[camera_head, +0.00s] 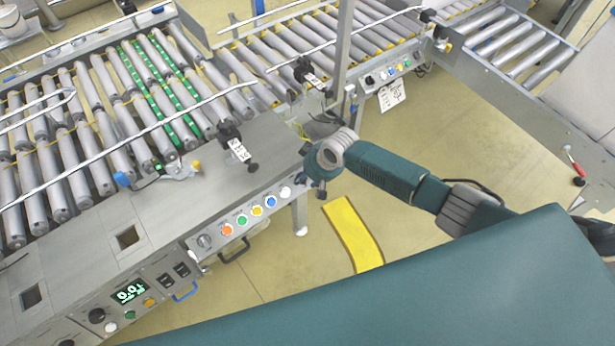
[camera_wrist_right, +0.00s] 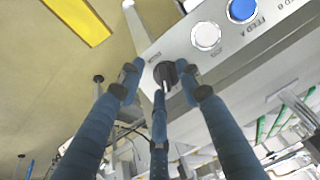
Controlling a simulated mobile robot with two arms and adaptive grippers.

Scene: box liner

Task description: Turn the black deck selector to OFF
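A black selector knob (camera_wrist_right: 165,74) sits on the grey panel in the right wrist view, beside a white button (camera_wrist_right: 206,36); its small label is unreadable. My right gripper (camera_wrist_right: 164,88) has its blue fingers spread around the knob, with a finger on either side and one below. I cannot tell whether they touch it. In the head view my right gripper (camera_head: 313,180) is at the right end of the button panel (camera_head: 248,222), past the white button (camera_head: 285,191), and hides the knob. My left gripper is not in view.
A blue button (camera_wrist_right: 241,10) marked FEED A lies past the white one. The head view also shows a grey selector (camera_head: 205,241), a lower panel with a display (camera_head: 130,291), roller conveyors (camera_head: 70,150) and a yellow floor strip (camera_head: 353,235).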

